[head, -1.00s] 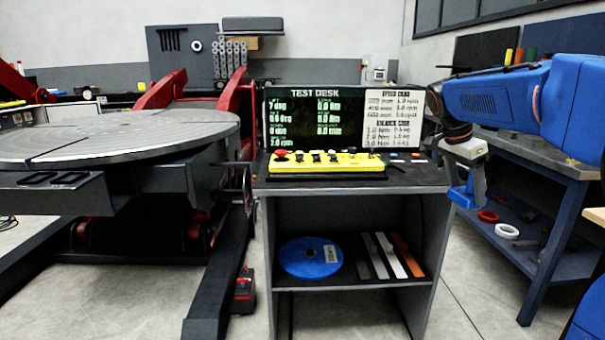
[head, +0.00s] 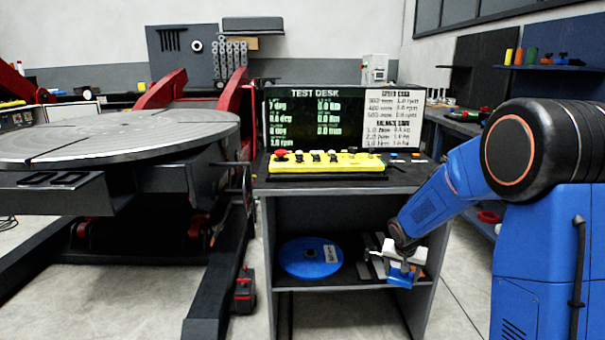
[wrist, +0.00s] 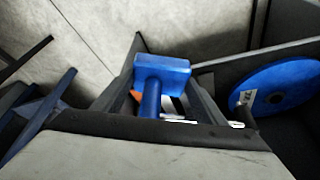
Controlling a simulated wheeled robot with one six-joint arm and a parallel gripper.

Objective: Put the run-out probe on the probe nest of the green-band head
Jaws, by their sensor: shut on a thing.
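My gripper (head: 405,262) is low in front of the test desk's open shelf, near its right side. It is shut on a blue T-shaped piece, with a wide block and a round stem, which seems to be the run-out probe (head: 401,279). In the wrist view the blue block (wrist: 162,72) shows between the two dark fingers, its stem toward my wrist. No head with a green band and no probe nest can be made out in either view.
The test desk (head: 345,180) carries a yellow control box (head: 330,162). A blue disc (head: 310,258) and flat strips lie on its lower shelf. The positioner's round table (head: 110,140) stands at left. A wall shelf (head: 550,67) at right holds small coloured pieces.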

